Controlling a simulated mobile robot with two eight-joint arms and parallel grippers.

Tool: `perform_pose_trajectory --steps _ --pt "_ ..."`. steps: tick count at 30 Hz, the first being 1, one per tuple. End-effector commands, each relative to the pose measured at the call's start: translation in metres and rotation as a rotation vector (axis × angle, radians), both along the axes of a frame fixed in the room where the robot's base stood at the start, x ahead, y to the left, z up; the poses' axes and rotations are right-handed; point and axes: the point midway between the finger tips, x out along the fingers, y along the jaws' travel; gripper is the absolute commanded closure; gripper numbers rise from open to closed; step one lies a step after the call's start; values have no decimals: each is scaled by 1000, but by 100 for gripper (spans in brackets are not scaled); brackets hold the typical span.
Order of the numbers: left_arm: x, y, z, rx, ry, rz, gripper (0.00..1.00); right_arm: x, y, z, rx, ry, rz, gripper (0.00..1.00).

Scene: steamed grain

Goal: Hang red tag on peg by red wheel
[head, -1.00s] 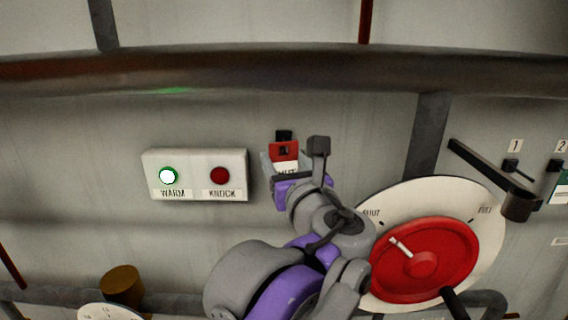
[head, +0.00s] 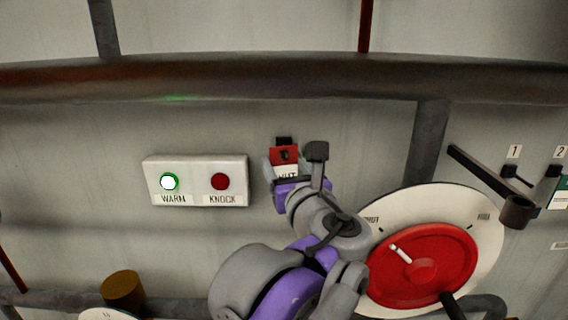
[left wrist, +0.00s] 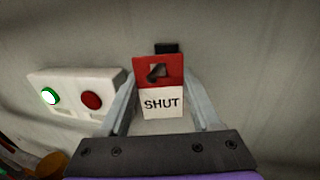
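The red-topped tag (head: 285,157) with a white "SHUT" lower part is upright against the grey wall, above and left of the red wheel (head: 424,266). In the left wrist view the tag (left wrist: 160,88) has a dark peg end (left wrist: 157,72) showing in its hole, and a black block (left wrist: 166,48) behind its top. My left gripper (head: 294,162) is around the tag. In the left wrist view its fingers (left wrist: 163,108) stand apart on both sides, with a gap to each edge of the tag. My right gripper is out of view.
A white button box (head: 196,192) with a lit WARM button and a red KNOCK button is left of the tag. A thick pipe (head: 200,76) crosses above. A dark lever (head: 485,172) and small numbered switches are at the right.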

Motion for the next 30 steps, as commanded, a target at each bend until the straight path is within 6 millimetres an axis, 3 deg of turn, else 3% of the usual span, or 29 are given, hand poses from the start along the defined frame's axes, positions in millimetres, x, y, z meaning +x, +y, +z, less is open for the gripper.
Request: perform_pose_trajectory --steps 1,5,17,30 --pt "0 0 0 0 0 0 26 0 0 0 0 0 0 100" --pt "0 0 0 0 0 0 2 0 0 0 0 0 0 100" --pt "-7 -3 0 0 0 -3 2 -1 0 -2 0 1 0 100" --pt "-86 -24 -1 0 1 -5 2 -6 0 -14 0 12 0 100"
